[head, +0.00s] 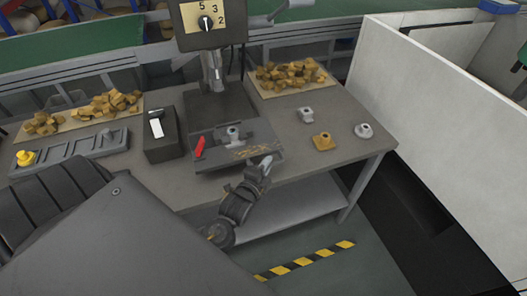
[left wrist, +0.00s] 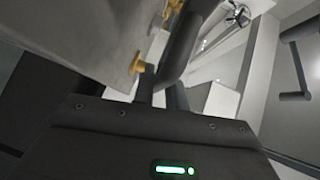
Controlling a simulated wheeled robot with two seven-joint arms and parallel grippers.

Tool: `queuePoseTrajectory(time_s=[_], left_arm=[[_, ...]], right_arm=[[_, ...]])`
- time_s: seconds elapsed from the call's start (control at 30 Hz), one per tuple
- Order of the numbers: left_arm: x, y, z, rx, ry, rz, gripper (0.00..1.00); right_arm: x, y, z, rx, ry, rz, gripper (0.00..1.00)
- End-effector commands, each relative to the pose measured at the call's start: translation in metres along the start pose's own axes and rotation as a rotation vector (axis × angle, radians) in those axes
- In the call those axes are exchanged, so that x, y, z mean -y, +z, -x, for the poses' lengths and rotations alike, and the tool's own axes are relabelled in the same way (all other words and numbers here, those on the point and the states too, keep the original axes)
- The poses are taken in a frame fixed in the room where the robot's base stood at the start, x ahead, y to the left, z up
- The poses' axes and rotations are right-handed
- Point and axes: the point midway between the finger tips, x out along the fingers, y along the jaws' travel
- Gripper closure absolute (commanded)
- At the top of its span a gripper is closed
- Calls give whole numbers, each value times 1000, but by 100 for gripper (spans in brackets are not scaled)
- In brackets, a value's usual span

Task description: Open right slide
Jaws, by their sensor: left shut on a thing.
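A small dark fixture (head: 232,160) with a raised block on it stands on the bench under a machine head. A red handle (head: 199,147) sits at its left side. A light grey handle-like piece (head: 265,164) sticks up at its right front corner. My left gripper (head: 256,181) is at this corner, shut, its fingertips close around the lower end of this piece. In the left wrist view, my left gripper's fingers (left wrist: 162,84) meet at a dark bar (left wrist: 183,45), and the contact is partly hidden. My right gripper is not in view.
A grey bench (head: 340,140) carries brown chip piles (head: 290,77), loose small parts (head: 322,141), a black box with a white switch (head: 160,135) and a grey tray (head: 70,150). White panels (head: 440,100) stand at the right. A striped floor line (head: 305,262) lies in front.

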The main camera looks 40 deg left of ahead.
Motion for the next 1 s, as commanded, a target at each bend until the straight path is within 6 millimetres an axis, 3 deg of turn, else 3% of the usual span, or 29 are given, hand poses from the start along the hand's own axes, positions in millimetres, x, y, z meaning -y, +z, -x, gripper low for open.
queuePoseTrajectory(time_s=[0.4,0.43,0.6,0.87,1.0], left_arm=[[0,0,1,4,-3,-2,100],[0,0,1,4,-3,-2,85],[0,0,1,3,-2,-1,65],[0,-1,2,2,-2,-1,65],[-2,-1,12,0,-1,0,65]], right_arm=[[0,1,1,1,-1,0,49],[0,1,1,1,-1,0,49],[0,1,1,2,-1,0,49],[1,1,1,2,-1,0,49],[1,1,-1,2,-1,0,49]])
